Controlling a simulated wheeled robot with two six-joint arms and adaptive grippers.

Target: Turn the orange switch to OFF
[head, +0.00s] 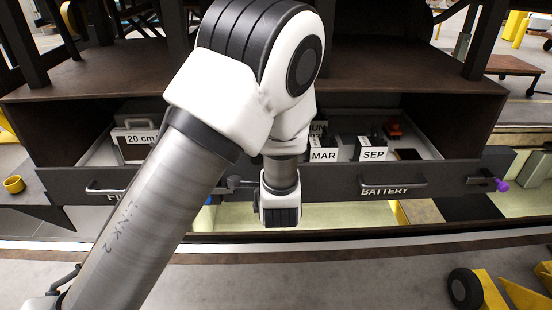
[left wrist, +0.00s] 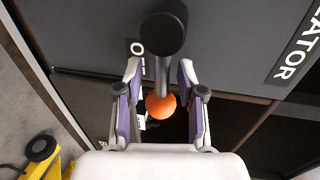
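The orange switch shows in the left wrist view as a lever with an orange ball end (left wrist: 160,106) and a grey rod running to a round black hub (left wrist: 163,34). White lettering beside the hub is partly covered. My left gripper (left wrist: 160,66) is open, with one finger on each side of the lever. Gaps show between the fingers and the rod. In the head view my left arm reaches down to the drawer fronts, and I cannot see its fingers or the orange ball there. My right gripper is in neither view.
Open drawers hold a "20 cm" box (head: 136,140) and blocks marked MAR (head: 323,154) and SEP (head: 373,153). A purple-knobbed lever (head: 502,185) sits right of the BATTERY drawer handle (head: 393,189). Floor in front is mostly clear.

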